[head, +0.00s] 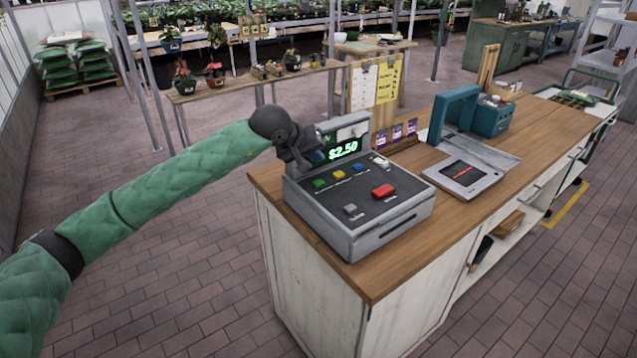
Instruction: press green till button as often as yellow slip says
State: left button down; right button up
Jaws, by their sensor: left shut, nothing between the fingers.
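The grey till (358,205) stands on the near left end of the wooden counter. Its display (343,150) reads $2.50 in green. The green button (320,183) is at the left end of a row with a yellow button (337,175), a blue one (366,167) and a white one (381,162). My left gripper (305,172) is shut and empty, close to the till's left edge, just behind and left of the green button; I cannot tell whether it touches anything. A yellow slip (389,80) hangs upright behind the till; its writing is too small to read. My right gripper is out of view.
A red key (384,190) and a grey key (350,209) sit lower on the till. A flat device with a red line (463,172) and a teal machine (490,118) stand to the right on the counter (450,215). The tiled floor at left is clear.

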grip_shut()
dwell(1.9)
